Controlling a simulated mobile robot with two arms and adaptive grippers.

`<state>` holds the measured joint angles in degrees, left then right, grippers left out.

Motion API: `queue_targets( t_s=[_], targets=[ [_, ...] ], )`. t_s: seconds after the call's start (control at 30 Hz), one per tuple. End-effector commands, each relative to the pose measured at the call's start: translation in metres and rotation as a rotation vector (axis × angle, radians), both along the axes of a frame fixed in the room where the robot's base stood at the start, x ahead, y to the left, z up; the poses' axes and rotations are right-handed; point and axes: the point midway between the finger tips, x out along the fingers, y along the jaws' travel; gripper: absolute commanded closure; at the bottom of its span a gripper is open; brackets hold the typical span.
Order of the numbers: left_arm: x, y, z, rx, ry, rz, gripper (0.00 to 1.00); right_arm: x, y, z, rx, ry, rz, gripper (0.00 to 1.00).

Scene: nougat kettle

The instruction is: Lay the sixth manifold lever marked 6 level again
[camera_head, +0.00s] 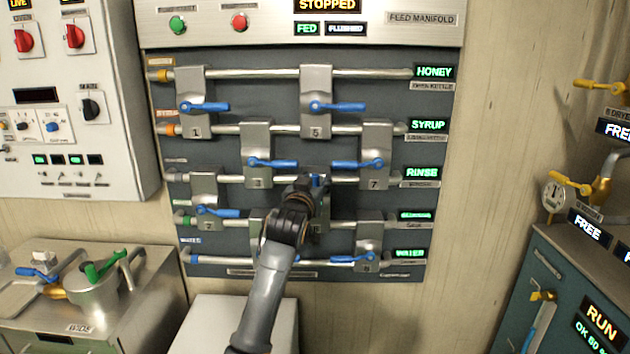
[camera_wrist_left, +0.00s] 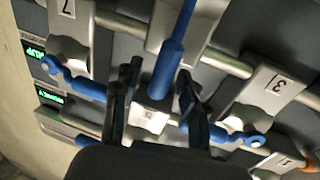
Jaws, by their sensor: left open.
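The sixth lever shows in the wrist view as a blue handle (camera_wrist_left: 172,62) standing upright from its metal block (camera_wrist_left: 205,18). In the head view only a small blue bit of it (camera_head: 317,180) shows above my left gripper (camera_head: 304,190), which hides most of that block and its number. In the wrist view my left gripper (camera_wrist_left: 159,72) is open, with one dark finger on each side of the handle's end. Whether a finger touches the handle I cannot tell. My right gripper is in neither view.
Neighbouring levers 3 (camera_head: 272,163) and 7 (camera_head: 357,164) lie level close by. Lever 5 (camera_head: 337,106) lies level above. Levers 2 (camera_head: 217,212) and 8 (camera_head: 352,259) lie level lower down. Horizontal pipes (camera_head: 365,73) cross the panel.

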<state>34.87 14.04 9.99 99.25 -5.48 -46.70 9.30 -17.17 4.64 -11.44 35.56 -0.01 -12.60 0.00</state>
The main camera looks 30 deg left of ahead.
Motion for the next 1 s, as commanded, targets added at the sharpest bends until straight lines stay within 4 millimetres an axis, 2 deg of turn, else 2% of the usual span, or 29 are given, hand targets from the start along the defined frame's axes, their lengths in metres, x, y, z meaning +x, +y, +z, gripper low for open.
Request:
queue_targets(
  t_s=[0.2, 0.4, 0.77, 1.0],
  targets=[
    [0.000, 0.000, 0.000, 0.000, -0.001, 0.000, 0.60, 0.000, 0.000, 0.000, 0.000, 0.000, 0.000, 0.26],
    [0.000, 0.000, 0.000, 0.000, 0.000, 0.000, 1.00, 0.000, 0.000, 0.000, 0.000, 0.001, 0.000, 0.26],
    [0.000, -0.001, 0.000, 0.008, 0.005, 0.000, 1.00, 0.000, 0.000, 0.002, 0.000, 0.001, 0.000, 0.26],
    [0.005, -0.008, 0.002, 0.078, 0.050, -0.001, 1.00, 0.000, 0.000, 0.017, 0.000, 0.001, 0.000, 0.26]
  ],
)
